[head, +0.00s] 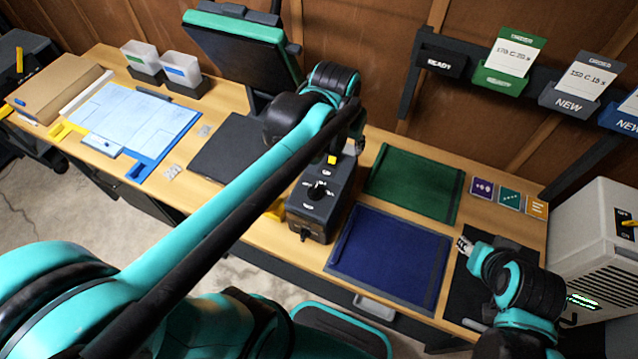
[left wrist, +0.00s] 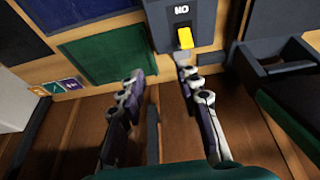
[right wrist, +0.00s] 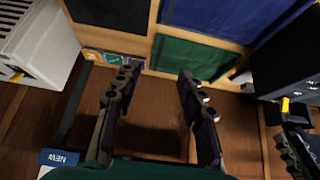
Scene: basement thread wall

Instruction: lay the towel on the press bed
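No cloth is plainly a towel; a pale blue flat sheet (head: 135,112) lies on a blue board at the left, and I cannot tell whether it is the towel. The dark press bed (head: 232,146) looks bare, with the teal-edged upper plate (head: 240,52) tilted up behind it. My left gripper (head: 352,140) is right of the bed, partly hidden by its own arm; the left wrist view shows its fingers (left wrist: 160,76) apart and empty. My right gripper (head: 464,244) is over the right end of the bench; its fingers (right wrist: 158,78) are apart and empty.
A control box (head: 318,192) with a knob and yellow button stands right of the bed. Green (head: 413,182) and blue (head: 388,256) rectangles lie flat beyond it. White bins (head: 141,57) stand back left; a pale machine (head: 600,240) stands far right. Card holders (head: 500,78) hang on the wall.

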